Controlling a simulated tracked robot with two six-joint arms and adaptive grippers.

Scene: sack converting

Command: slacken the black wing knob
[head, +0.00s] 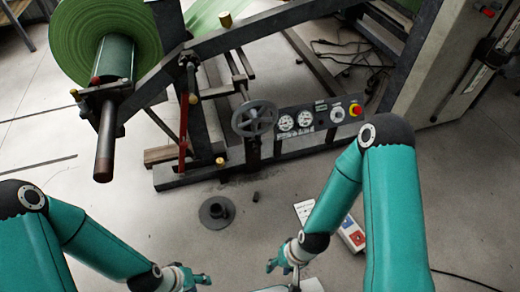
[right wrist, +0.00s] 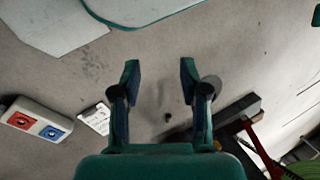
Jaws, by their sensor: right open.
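I cannot clearly make out a black wing knob. A small dark fitting (head: 188,59) sits on the machine's slanted arm beside the green roll, but its shape is too small to tell. My right gripper (head: 277,262) is low in the head view, well short of the machine. In the right wrist view it is open and empty (right wrist: 160,80), with bare floor between its fingers. My left gripper (head: 200,280) is at the bottom edge of the head view, partly cut off, apart from the machine. Its finger opening is unclear.
The machine carries a green roll (head: 108,50), a grey handwheel (head: 240,125) and a gauge panel (head: 318,120). A dark flanged disc (head: 217,213) lies on the floor. A control box with red and blue buttons (head: 351,236) and a cable lie right. Floor between is mostly clear.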

